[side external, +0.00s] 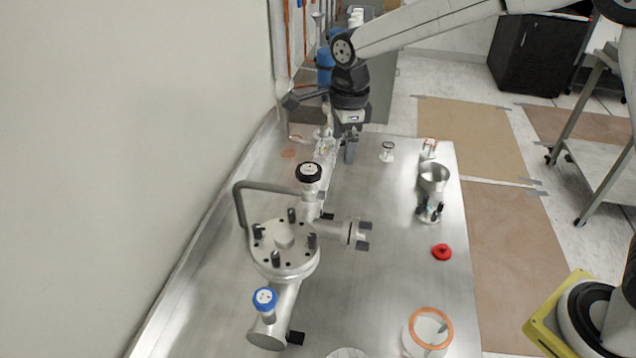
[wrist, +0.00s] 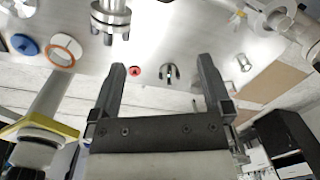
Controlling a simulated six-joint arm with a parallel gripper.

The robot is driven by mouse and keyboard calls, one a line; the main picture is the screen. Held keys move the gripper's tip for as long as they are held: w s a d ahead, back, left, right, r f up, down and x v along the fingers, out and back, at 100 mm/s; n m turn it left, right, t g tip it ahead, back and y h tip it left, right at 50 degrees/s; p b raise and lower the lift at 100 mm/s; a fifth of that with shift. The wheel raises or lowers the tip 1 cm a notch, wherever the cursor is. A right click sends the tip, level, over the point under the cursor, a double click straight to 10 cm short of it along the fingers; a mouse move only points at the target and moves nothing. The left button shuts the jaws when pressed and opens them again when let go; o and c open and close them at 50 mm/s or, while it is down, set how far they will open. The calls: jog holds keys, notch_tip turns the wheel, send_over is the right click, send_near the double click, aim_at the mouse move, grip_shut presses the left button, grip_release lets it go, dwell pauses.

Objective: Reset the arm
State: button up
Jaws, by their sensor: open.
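My gripper (side external: 340,148) hangs from my arm over the far part of the metal table (side external: 385,285), beyond the vacuum assembly. In the wrist view my gripper (wrist: 162,88) has its two dark fingers wide apart with nothing between them. The table also shows upside down in the wrist view (wrist: 190,45). In the side view the fingertips are partly hidden behind each other and the fittings, so I cannot tell whether they touch anything there.
The vacuum chamber (side external: 284,250) with a black knob (side external: 309,173) and a blue knob (side external: 265,299) fills the table's left. A metal cup (side external: 433,177), a red cap (side external: 441,252), a small fitting (side external: 387,152) and an orange-ringed part (side external: 428,332) stand along the right. The table's middle right is clear.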

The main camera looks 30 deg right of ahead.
jog(key=s+d+f+n, duration=0.2)
jog(key=s+d+n, duration=0.1)
jog(key=s+n, duration=0.3)
jog(key=s+d+f+n+t, duration=0.1)
jog(key=s+d+f+n, duration=0.1)
jog(key=s+d+n, duration=0.2)
jog(key=s+d+f+n+t, duration=0.1)
jog(key=s+d+n, duration=0.3)
jog(key=s+n, duration=0.5)
jog(key=shift+s+d+f+n, duration=0.15)
jog(key=shift+s+f+n, duration=0.2)
jog(key=shift+f+n, duration=0.8)
jog(key=shift+r+n, duration=0.35)
jog(key=shift+r, duration=0.05)
